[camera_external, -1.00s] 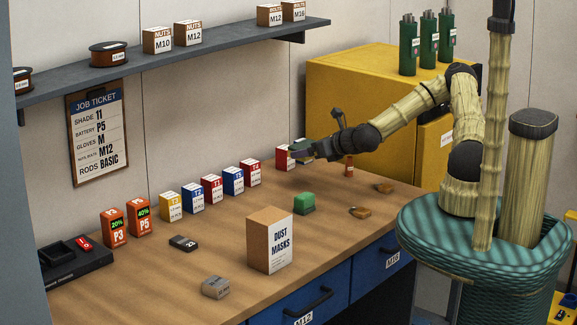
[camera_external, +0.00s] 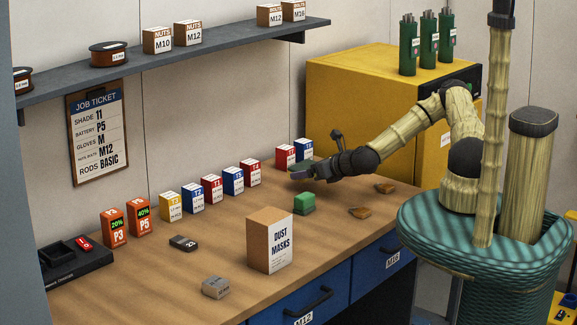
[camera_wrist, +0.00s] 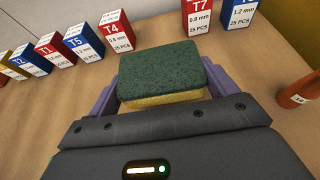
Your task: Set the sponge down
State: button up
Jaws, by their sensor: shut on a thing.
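The sponge (camera_wrist: 162,72), dark green on top and yellow below, sits between the two purple fingers of my gripper (camera_wrist: 160,84) in the wrist view. My gripper is shut on it. In the external view my gripper (camera_external: 303,173) is low over the back right of the workbench (camera_external: 225,215), and a bit of the dark green sponge shows at its tip. The sponge looks level. I cannot tell whether its underside touches the bench.
Numbered boxes stand behind, including the red T7 box (camera_wrist: 197,16) and red T4 box (camera_wrist: 115,33). A bright green block (camera_external: 304,203) lies in front of my gripper. A dust masks box (camera_external: 270,240) stands nearer.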

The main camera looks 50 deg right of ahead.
aim_at(310, 190)
jog(key=shift+f+p, duration=0.3)
jog(key=shift+f, duration=1.55)
jog(key=shift+f, duration=0.15)
jog(key=o, duration=0.8)
jog(key=shift+r, duration=0.2)
jog(key=b+v, duration=0.2)
jog(key=v, duration=1)
